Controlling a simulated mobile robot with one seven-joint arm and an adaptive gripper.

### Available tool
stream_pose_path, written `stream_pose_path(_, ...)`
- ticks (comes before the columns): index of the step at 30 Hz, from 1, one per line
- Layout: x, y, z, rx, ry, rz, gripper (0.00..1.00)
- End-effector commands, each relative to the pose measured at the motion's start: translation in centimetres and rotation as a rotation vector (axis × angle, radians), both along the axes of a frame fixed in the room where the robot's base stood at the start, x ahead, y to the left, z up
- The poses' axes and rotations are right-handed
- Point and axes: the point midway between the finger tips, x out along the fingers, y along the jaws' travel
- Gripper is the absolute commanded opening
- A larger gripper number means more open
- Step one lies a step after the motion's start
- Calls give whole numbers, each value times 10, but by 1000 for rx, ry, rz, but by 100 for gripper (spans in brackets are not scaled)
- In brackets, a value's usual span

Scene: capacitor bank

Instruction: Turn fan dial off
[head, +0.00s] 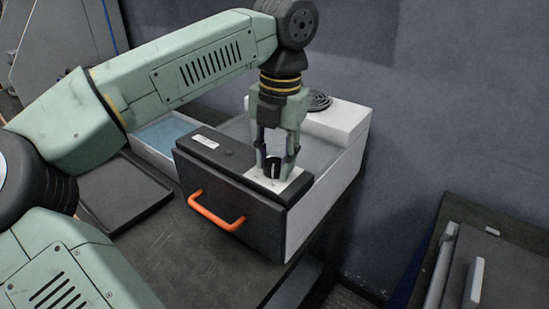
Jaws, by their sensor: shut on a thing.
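The fan dial (272,168) is a small dark knob on a light plate on top of a black and white box unit (222,201). My gripper (276,160) comes straight down from above. Its two fingers are shut on the dial, one on either side of it. The fingers partly hide the dial, so I cannot read its setting. A round dark fan grille (319,101) sits on the white raised block at the back of the unit.
An orange handle (215,212) sticks out from the unit's front. A black tray (120,200) lies to the left, and a blue-bottomed bin (170,135) stands behind it. A grey wall (440,110) is close behind. Dark equipment (510,250) stands at the right.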

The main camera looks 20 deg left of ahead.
Motion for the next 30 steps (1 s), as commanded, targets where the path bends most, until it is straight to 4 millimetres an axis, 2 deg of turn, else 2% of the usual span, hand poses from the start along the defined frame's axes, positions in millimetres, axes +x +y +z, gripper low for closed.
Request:
stream_pose_path(8, 1, 0, 1, -1, -3, 2, 6)
stream_pose_path(9, 1, 0, 1, -1, -3, 2, 35)
stream_pose_path(18, 0, 0, 0, 1, -1, 0, 54)
stream_pose_path(30, 0, 0, 0, 1, 0, 0, 54)
